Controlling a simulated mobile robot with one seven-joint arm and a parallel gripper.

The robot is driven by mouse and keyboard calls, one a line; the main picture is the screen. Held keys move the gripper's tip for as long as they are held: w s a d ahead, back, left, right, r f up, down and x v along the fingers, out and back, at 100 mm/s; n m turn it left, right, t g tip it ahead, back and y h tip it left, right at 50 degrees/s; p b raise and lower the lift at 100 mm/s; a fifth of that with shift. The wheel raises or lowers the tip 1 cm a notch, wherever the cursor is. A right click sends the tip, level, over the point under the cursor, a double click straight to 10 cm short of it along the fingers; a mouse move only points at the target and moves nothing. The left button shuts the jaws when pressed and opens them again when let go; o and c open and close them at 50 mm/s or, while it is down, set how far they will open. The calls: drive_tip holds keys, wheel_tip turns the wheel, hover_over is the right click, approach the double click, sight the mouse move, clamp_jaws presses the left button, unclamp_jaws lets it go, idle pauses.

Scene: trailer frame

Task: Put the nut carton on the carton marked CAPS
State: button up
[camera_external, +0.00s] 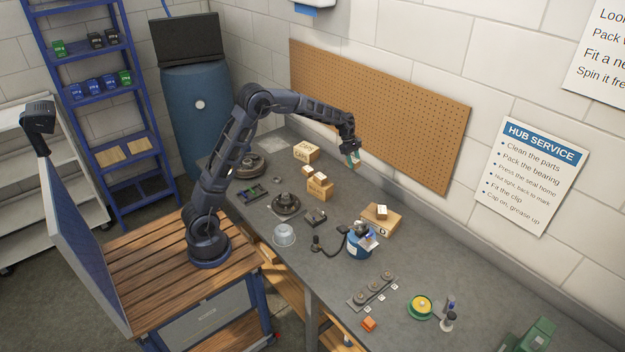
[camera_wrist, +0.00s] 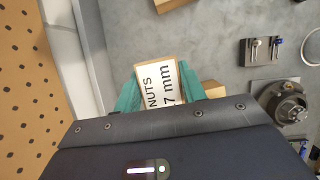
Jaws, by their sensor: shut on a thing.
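The nut carton (camera_wrist: 157,85) is a small box with a white label reading NUTS and 7 mm, seen between teal fingers in the wrist view. My gripper (camera_external: 354,160) is shut on it and holds it raised above the bench near the wall in the external view. The carton marked CAPS (camera_external: 306,151) is a tan box at the back of the bench, left of my gripper; its small lettering looks like CAPS. Its top looks bare. The held carton is apart from it.
Another tan carton (camera_external: 320,190) with small boxes on it stands in front of the CAPS carton. A further carton (camera_external: 384,222) carries a small box, right of my gripper. A pegboard (camera_external: 380,110) covers the wall behind. A dark hub (camera_external: 286,203) sits on the bench.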

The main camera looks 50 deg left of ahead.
drive_tip(key=w+a+r+n+t, duration=0.1)
drive_tip(key=w+a+r+n, duration=0.15)
drive_tip(key=a, duration=0.85)
drive_tip(key=w+a+r+n+t, duration=0.15)
drive_tip(key=w+a, duration=0.25)
drive_tip(key=a, duration=0.6)
wheel_tip(320, 180, up, 3)
drive_tip(key=n+y, duration=0.1)
drive_tip(key=n, duration=0.3)
hover_over(310, 147)
drive_tip(key=s, duration=0.1)
drive_tip(key=f, duration=1.3)
drive_tip(key=a+f, duration=0.1)
drive_tip(key=f, duration=0.5)
drive_tip(key=shift+s+f, duration=0.15)
drive_tip(key=shift+f, duration=0.2)
drive_tip(key=o, duration=1.1)
drive_tip(key=shift+f, duration=0.15)
drive_tip(key=shift+o, duration=0.2)
